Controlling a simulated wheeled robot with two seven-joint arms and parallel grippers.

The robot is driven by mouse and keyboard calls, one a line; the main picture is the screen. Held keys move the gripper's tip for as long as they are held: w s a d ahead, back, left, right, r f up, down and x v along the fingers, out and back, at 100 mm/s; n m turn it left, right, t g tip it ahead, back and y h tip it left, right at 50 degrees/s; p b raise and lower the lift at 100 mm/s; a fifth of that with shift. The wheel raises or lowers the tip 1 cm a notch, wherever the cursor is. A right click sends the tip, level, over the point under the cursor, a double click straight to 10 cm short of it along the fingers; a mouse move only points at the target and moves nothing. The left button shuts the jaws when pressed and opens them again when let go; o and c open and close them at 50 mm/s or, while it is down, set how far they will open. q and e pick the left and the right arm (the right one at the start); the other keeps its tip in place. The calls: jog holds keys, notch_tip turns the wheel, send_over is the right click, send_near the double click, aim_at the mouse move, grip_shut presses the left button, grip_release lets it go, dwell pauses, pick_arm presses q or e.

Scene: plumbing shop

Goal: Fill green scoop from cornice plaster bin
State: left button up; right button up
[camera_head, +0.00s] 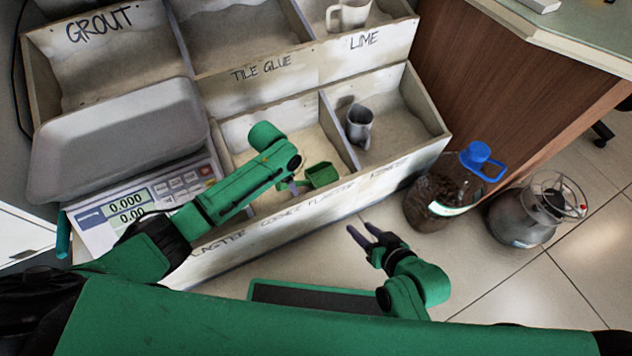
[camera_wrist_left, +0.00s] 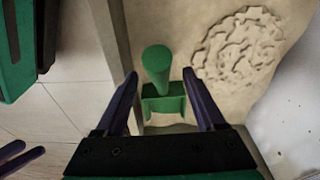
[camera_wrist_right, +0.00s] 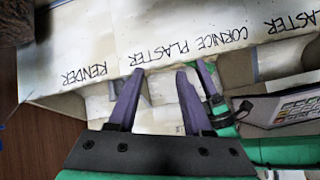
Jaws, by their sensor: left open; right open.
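The green scoop (camera_head: 321,174) lies in the cornice plaster bin (camera_head: 312,143), the middle compartment of the front row, on pale powder. My left gripper (camera_head: 294,187) reaches down into this bin beside the scoop; the arm hides part of it. In the left wrist view the scoop (camera_wrist_left: 158,66) lies between and beyond the open fingers (camera_wrist_left: 160,80), its handle pointing away from the gripper. I cannot tell whether they touch it. My right gripper (camera_head: 361,230) is open and empty in front of the bins, above the floor. In the right wrist view its fingers (camera_wrist_right: 160,75) face the front boards.
A scale (camera_head: 140,200) with a grey tray stands left of the bin. A metal mug (camera_head: 359,125) sits in the render bin on the right. A blue-capped jug (camera_head: 440,195) and a metal canister (camera_head: 525,215) stand on the floor at right.

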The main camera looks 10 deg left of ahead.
pick_arm(q)
jog(key=shift+w+f, duration=0.1)
jog(key=shift+f, duration=0.5)
pick_arm(e)
jog(key=shift+a+f+t, duration=0.2)
jog(key=shift+a+t, duration=0.3)
jog(key=shift+a, duration=0.05)
pick_arm(q)
grip_shut()
dwell(0.5)
